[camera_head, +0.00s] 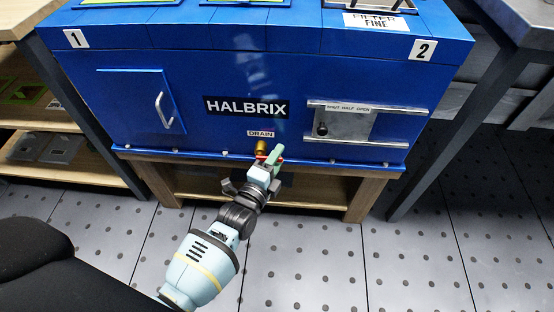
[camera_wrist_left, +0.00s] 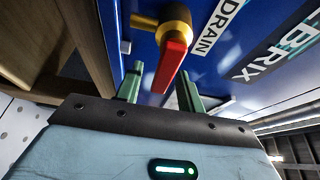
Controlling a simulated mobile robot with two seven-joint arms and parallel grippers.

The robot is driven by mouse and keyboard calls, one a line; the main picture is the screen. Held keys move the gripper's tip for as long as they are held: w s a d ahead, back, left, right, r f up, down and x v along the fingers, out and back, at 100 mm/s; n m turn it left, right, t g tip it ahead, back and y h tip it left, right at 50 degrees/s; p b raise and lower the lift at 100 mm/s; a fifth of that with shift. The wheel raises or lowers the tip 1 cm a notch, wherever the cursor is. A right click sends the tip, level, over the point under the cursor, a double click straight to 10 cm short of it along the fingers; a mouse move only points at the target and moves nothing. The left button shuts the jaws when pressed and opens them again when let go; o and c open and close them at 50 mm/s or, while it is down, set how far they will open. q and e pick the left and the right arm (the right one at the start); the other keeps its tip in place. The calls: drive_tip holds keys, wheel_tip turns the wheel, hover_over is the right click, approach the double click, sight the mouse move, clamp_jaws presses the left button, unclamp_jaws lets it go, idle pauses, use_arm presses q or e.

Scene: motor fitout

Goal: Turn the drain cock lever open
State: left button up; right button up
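The drain cock is a brass fitting (camera_head: 261,146) under the DRAIN label on the front of the blue HALBRIX housing. Its red lever (camera_wrist_left: 172,66) shows clearly in the left wrist view, sticking out from the brass body (camera_wrist_left: 172,24). In the head view only a little of the red shows beside my fingers. My left gripper (camera_wrist_left: 160,88) is open, with its two green fingers apart. The lever's end lies between the two fingertips as seen from the wrist; I cannot tell whether either finger touches it. My left gripper (camera_head: 273,157) hides part of the cock in the head view. My right gripper is out of view.
The blue housing (camera_head: 190,60) stands on a wooden bench (camera_head: 160,180). A door with a handle (camera_head: 163,110) is at its left and a sliding plate (camera_head: 343,123) between rails at its right. Shelves stand at left, a metal-legged table (camera_head: 440,130) at right. The floor in front is clear.

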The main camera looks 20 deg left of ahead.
use_arm(q)
drive_tip(key=shift+c, duration=0.2)
drive_tip(key=c, duration=0.7)
clamp_jaws()
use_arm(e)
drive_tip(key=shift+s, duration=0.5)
